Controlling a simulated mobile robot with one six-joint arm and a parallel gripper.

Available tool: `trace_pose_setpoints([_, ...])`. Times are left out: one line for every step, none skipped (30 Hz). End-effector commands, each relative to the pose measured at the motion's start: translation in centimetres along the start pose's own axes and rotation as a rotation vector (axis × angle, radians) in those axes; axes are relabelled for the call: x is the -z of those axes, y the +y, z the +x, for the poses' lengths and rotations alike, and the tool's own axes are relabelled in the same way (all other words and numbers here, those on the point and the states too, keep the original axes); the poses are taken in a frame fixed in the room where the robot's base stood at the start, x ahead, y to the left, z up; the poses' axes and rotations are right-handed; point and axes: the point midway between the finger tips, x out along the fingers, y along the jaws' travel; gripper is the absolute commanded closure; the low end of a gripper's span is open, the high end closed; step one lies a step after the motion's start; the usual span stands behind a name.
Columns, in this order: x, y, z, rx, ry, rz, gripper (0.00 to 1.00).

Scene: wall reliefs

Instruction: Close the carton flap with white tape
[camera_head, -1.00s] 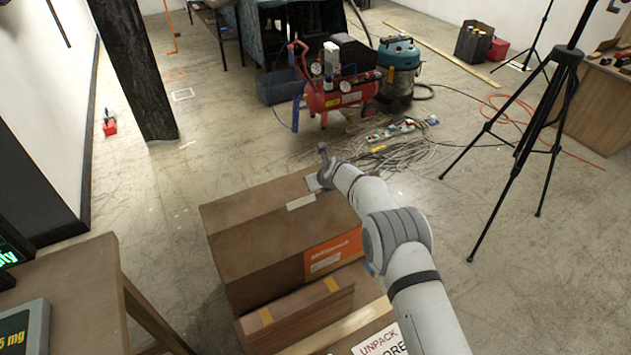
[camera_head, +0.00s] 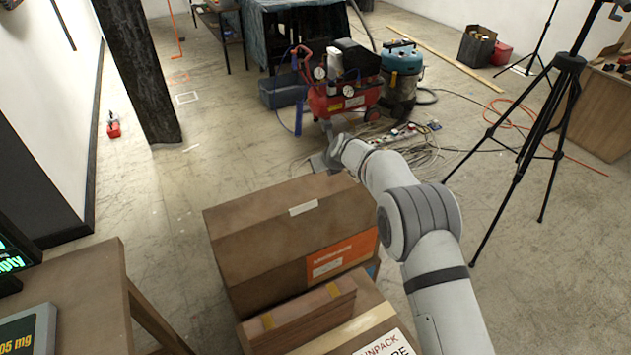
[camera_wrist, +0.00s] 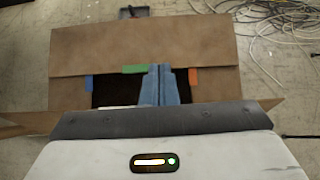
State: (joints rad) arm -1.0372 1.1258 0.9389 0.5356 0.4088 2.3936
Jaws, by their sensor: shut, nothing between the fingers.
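The brown carton (camera_head: 280,255) carries white tape (camera_head: 303,208) on its near upper panel, which looks raised in the head view. In the wrist view, the carton's top is open over a dark inside (camera_wrist: 115,92). A broad far flap (camera_wrist: 145,40) is folded outward and bears green tape (camera_wrist: 135,69). Blue tape (camera_wrist: 89,83) is at left and orange tape (camera_wrist: 193,77) at right. My gripper (camera_wrist: 160,68) is shut and empty, over the opening in the wrist view. In the head view, my gripper (camera_head: 336,150) shows past the carton's far edge. Its contact is unclear.
A flatter carton (camera_head: 300,312) and another box lie under or before the carton. A wooden table (camera_head: 75,300) stands at left. Cables (camera_head: 410,155), a red compressor (camera_head: 340,95) and a tripod (camera_head: 520,130) are beyond and at right.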

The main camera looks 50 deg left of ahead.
Motion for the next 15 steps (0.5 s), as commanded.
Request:
trace_pose_setpoints([0.1,1.0,0.6,0.002,-0.018,-0.028,1.00])
trace_pose_setpoints([0.1,1.6,0.9,0.006,-0.034,-0.054,1.00])
trace_pose_setpoints([0.0,2.6,1.4,0.017,-0.061,-0.096,1.00])
trace_pose_setpoints([0.0,3.5,1.7,0.028,-0.084,-0.134,1.00])
trace_pose_setpoints([0.0,4.4,2.1,0.043,-0.108,-0.177,1.00])
trace_pose_setpoints([0.0,5.7,2.5,0.071,-0.142,-0.239,1.00])
trace_pose_setpoints([0.2,6.7,2.7,0.097,-0.165,-0.287,1.00])
trace_pose_setpoints([0.3,7.7,2.9,0.126,-0.184,-0.337,1.00])
trace_pose_setpoints([0.7,8.7,3.0,0.172,-0.200,-0.403,1.00])
trace_pose_setpoints([1.0,9.5,3.0,0.208,-0.208,-0.451,1.00])
trace_pose_setpoints([1.1,10.5,2.9,0.238,-0.235,-0.503,1.00])
trace_pose_setpoints([1.6,11.5,2.8,0.289,-0.244,-0.569,1.00])
trace_pose_setpoints([2.2,12.1,2.6,0.331,-0.240,-0.617,1.00])
trace_pose_setpoints([2.9,12.7,2.5,0.372,-0.232,-0.663,1.00])
trace_pose_setpoints([3.9,13.4,2.2,0.430,-0.214,-0.726,1.00])
